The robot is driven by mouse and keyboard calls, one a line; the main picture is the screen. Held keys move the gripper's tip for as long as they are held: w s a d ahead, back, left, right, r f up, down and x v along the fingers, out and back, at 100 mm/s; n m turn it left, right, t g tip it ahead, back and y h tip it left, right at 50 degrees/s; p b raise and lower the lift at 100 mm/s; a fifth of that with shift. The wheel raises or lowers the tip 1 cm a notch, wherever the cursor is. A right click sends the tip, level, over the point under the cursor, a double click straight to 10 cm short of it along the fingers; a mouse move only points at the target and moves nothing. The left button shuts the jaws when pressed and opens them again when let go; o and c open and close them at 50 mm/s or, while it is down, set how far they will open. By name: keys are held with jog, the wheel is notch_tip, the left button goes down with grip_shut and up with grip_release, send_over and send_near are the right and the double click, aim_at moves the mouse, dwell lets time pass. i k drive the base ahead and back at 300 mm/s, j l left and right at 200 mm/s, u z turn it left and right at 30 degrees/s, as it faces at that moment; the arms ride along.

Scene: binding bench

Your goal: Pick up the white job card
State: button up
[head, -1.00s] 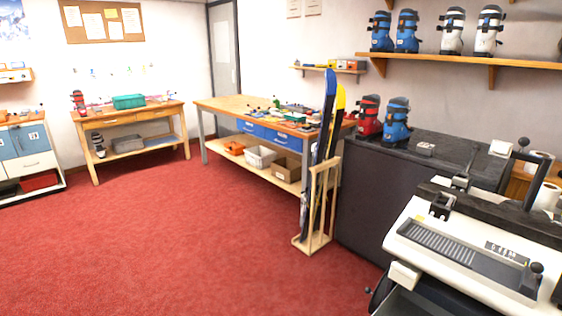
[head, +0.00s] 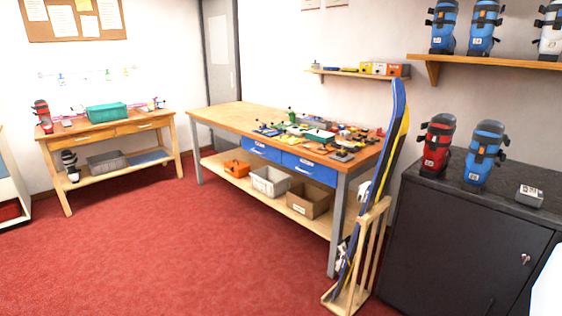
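I cannot make out a white job card for certain in the head view. The workbench (head: 222,117) in the middle carries many small tools and parts (head: 315,133), too small to tell apart. A smaller wooden bench (head: 84,135) at the left holds a teal bin (head: 106,112), a red boot (head: 42,115) and small items. White sheets (head: 62,20) are pinned on the cork board (head: 40,31) at the upper left. My gripper is not in view.
Skis (head: 375,190) stand in a wooden rack (head: 374,224) at the workbench's near right corner. A dark cabinet (head: 450,240) to the right carries a red boot (head: 437,146), a blue boot (head: 484,155) and a small grey box (head: 529,196). Red carpet (head: 180,250) is clear in front.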

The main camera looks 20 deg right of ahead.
aim_at(533, 192)
jog(key=i+j+z, duration=0.1)
jog(key=i+z, duration=0.35)
jog(key=i+j+z, duration=0.2)
jog(key=i+z, duration=0.2)
jog(key=i+j+z, duration=0.3)
jog(key=z, duration=0.15)
